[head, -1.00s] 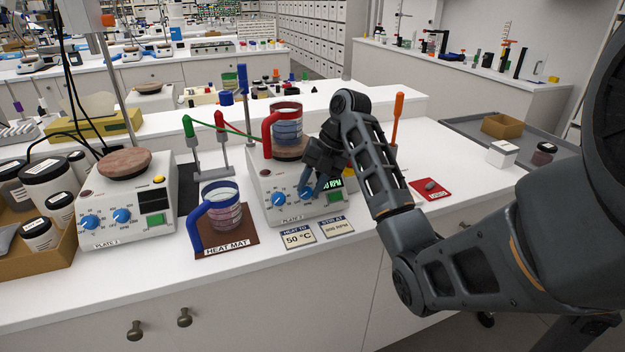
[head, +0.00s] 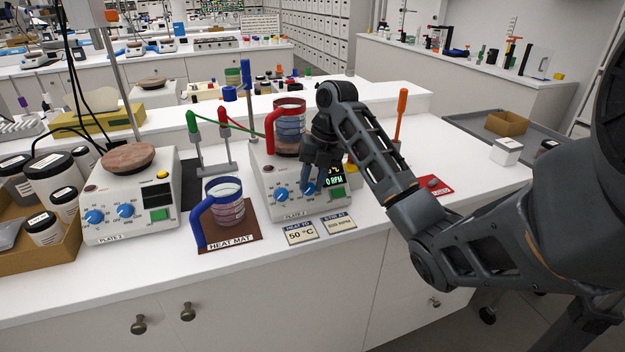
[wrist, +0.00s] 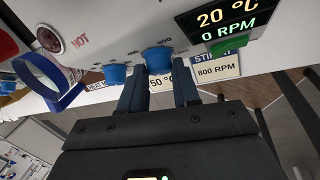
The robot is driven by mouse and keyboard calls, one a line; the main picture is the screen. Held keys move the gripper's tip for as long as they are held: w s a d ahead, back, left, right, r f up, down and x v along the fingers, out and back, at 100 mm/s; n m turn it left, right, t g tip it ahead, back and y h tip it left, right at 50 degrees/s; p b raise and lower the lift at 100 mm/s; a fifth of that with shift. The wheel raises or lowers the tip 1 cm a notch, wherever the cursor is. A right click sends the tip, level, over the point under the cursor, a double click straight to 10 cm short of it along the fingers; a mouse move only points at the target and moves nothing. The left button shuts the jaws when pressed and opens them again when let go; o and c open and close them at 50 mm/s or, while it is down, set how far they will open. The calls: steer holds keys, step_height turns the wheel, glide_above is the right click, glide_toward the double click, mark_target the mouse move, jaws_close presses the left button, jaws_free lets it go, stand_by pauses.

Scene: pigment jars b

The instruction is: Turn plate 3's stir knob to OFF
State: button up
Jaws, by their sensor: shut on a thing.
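The hotplate (head: 266,208) under my gripper is a white box with two blue knobs; the number on its label is too small to read surely. My gripper (wrist: 159,80) is shut on the right-hand blue knob, the stir knob (wrist: 157,58), with one finger on each side. In the head view my gripper (head: 312,184) partly hides this knob. The left-hand blue knob (wrist: 115,75) is free. The display (wrist: 217,22) reads 20 °C and 0 RPM. A beaker with a red handle (head: 289,128) stands on top of the plate.
A beaker with a blue handle (head: 224,203) stands on the brown heat mat (head: 238,243) to the left. Two cards (head: 300,232) lie in front. Another hotplate (head: 158,225) stands further left. A red card (head: 443,191) lies to the right.

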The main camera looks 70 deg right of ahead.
steer(key=o, duration=1.1)
steer(key=shift+c, duration=0.2)
steer(key=v, duration=0.7)
steer(key=shift+r, duration=0.3)
steer(key=shift+d, duration=0.1)
